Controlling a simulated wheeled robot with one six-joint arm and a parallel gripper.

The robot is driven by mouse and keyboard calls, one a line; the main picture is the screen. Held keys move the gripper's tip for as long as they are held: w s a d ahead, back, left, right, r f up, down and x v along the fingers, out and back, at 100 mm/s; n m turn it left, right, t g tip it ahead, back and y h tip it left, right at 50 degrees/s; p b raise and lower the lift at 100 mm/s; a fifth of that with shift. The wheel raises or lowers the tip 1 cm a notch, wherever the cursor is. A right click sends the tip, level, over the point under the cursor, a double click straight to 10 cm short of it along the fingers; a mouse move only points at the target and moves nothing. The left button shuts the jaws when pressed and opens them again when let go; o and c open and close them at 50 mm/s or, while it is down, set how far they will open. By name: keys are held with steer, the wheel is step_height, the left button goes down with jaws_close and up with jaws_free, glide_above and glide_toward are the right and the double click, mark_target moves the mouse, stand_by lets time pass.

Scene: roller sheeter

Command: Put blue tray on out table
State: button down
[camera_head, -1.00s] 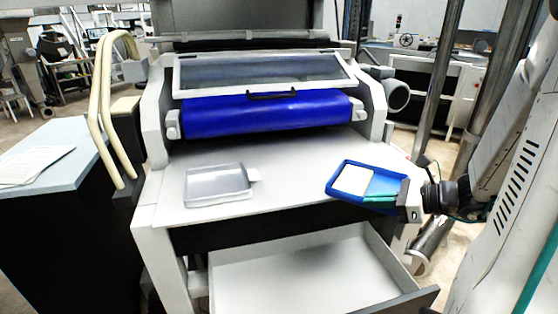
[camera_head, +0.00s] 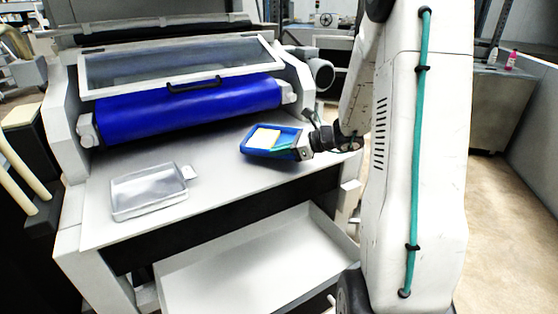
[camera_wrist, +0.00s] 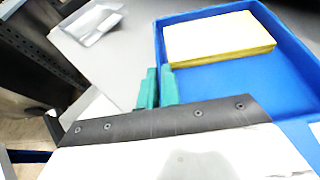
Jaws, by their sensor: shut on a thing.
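The blue tray (camera_head: 258,153) is at the right side of the roller machine's white table (camera_head: 225,182). A yellow-white flat stack (camera_head: 264,137) lies in it. In the wrist view the blue tray (camera_wrist: 225,78) fills the right side, with the yellow stack (camera_wrist: 218,38) at its far side. My gripper (camera_head: 289,147) comes from the right, its green fingers (camera_wrist: 156,88) shut on the tray's near wall. The tray looks roughly level. I cannot tell if it touches the table top. No surface is labelled as the out table.
A clear shallow tray (camera_head: 150,192) lies on the table's left part. Behind is the blue roller (camera_head: 185,108) under a clear cover (camera_head: 185,65). An open white drawer (camera_head: 255,265) sticks out below. Free floor (camera_head: 505,200) lies to the right.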

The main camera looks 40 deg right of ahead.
mark_target(286, 159)
steer(key=shift+f, duration=1.75)
steer(key=shift+f, duration=0.1)
steer(key=c, duration=1.6)
jaws_free()
